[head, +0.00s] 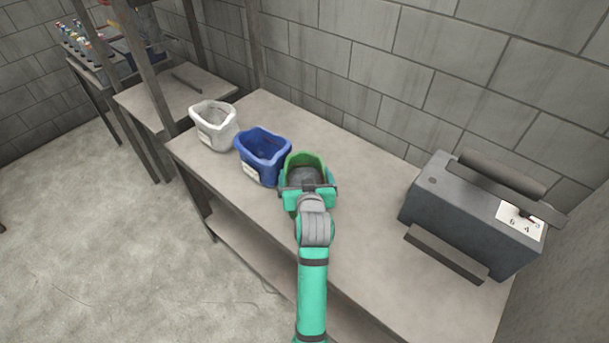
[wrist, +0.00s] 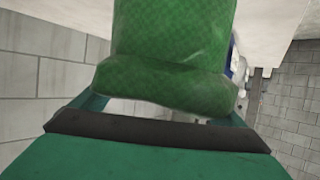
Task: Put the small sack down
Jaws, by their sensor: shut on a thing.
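The small sack is a green, open-topped mesh sack (head: 305,161) with dark grey contents. In the head view it is at the table, to the right of a blue sack. In the wrist view the green sack (wrist: 172,50) fills the upper middle, in front of my gripper (wrist: 155,122). My gripper hides the sack's lower part in the head view, so I cannot tell whether its base touches the table.
A blue sack (head: 263,158) and a white sack (head: 213,128) stand to the left on the table (head: 375,240). A grey machine with a dark roller (head: 470,215) stands at the right end. The table is clear between it and the green sack. A block wall runs behind.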

